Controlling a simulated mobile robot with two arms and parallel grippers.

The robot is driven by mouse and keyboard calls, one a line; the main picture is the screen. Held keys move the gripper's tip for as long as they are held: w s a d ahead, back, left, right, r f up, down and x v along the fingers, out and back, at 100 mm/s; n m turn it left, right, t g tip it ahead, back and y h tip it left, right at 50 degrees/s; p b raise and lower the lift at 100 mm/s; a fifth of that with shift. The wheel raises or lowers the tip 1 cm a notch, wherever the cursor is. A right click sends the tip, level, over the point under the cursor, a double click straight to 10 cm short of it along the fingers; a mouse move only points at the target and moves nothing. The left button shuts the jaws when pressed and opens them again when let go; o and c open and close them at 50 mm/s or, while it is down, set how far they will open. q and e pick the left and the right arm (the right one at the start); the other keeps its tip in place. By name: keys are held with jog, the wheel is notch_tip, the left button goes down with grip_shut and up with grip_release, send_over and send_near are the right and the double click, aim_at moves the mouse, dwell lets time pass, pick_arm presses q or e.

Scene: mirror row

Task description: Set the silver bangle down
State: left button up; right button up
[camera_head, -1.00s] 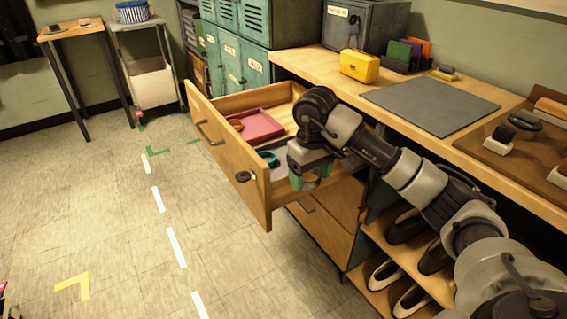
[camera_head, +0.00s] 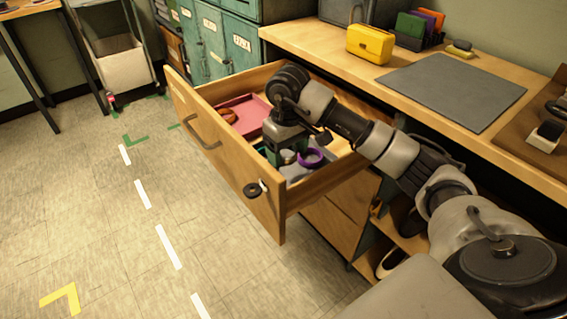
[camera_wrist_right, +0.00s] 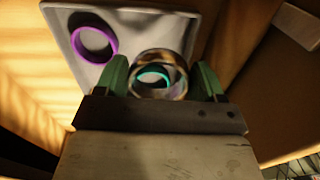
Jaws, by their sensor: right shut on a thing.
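My right gripper (camera_head: 284,158) is inside the open drawer (camera_head: 232,163). In the right wrist view its green fingers (camera_wrist_right: 160,78) are shut on the silver bangle (camera_wrist_right: 181,68). The bangle is upright between the fingertips, above a grey tray (camera_wrist_right: 118,70). I cannot tell whether it touches the tray. A teal bangle (camera_wrist_right: 153,74) shows through its opening. A purple bangle (camera_wrist_right: 114,42) lies on the tray to the left; in the head view it is right of the gripper (camera_head: 318,160). My left gripper is out of view.
A pink tray (camera_head: 256,104) with a brown ring-shaped thing lies deeper in the drawer. The drawer walls stand close around the gripper. The worktop (camera_head: 318,47) above holds a yellow box (camera_head: 368,44) and a grey mat (camera_head: 450,90).

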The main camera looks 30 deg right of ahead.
aim_at(288, 165)
jog(key=f, duration=0.3)
jog(key=shift+s, duration=0.25)
jog(key=shift+w+f, duration=0.1)
jog(key=shift+f, duration=0.5)
notch_tip(288, 165, down, 2)
jog(key=shift+f+b, duration=0.2)
jog(key=shift+b, duration=0.25)
jog(key=shift+f, duration=0.35)
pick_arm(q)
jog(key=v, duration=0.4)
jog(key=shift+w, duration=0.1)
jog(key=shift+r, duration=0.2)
pick_arm(e)
jog(key=o, duration=0.9)
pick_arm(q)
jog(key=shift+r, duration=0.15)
pick_arm(e)
jog(key=shift+r, duration=0.1)
